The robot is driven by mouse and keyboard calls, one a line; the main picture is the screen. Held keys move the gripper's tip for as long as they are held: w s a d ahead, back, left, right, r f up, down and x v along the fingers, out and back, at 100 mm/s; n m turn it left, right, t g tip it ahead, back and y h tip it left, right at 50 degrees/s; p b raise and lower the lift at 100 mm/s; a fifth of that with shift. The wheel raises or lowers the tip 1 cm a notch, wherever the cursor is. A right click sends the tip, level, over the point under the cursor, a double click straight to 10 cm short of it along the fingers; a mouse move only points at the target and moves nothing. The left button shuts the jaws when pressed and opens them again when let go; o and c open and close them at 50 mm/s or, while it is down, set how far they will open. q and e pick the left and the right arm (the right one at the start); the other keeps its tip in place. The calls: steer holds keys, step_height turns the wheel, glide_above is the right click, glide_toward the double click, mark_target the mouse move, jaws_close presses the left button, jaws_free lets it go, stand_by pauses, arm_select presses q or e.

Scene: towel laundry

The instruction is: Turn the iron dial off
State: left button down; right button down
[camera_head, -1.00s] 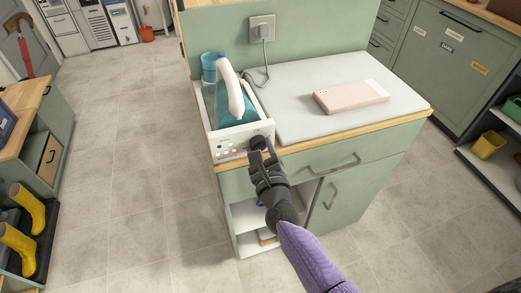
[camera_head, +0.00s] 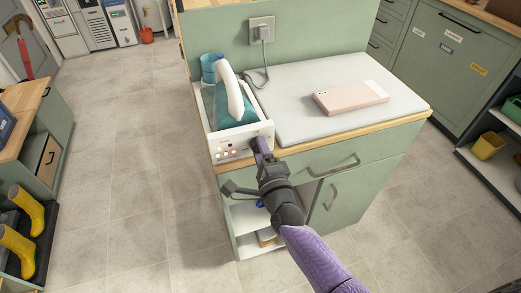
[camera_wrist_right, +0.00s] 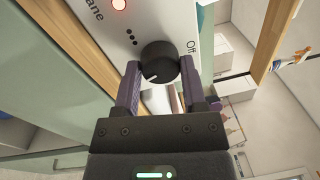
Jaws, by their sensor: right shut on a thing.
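The iron (camera_head: 233,100) with a white handle and teal body stands in its white station on the counter's left end. The station's front panel (camera_head: 232,151) carries small lit lights. The black round dial (camera_wrist_right: 160,62) sits on this panel, with "Off" printed beside it at the upper right in the wrist view. A white mark on the dial points to the lower left there, away from "Off". My right gripper (camera_head: 261,148) is shut on the dial, and its purple fingers (camera_wrist_right: 160,72) lie on either side. In the head view the fingers mostly cover the dial. My left gripper is out of view.
A cord runs to the wall socket (camera_head: 262,29). A blue container (camera_head: 211,68) stands behind the iron. Drawer handles and an open shelf lie below.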

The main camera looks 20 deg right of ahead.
steer(key=shift+d+r+n+g+y+p, duration=0.25)
steer(key=shift+n+p, duration=0.6)
steer(key=shift+n, duration=4.6)
steer(key=shift+a+f+n+g+y+p, duration=0.2)
steer(key=shift+n+p, duration=0.7)
steer(key=shift+n, duration=4.6)
steer(key=shift+d+r+n+g+y+p, duration=0.1)
steer(key=shift+n+g+p, duration=0.55)
steer(key=shift+n, duration=4.8)
steer(key=shift+c, duration=0.7)
jaws_free()
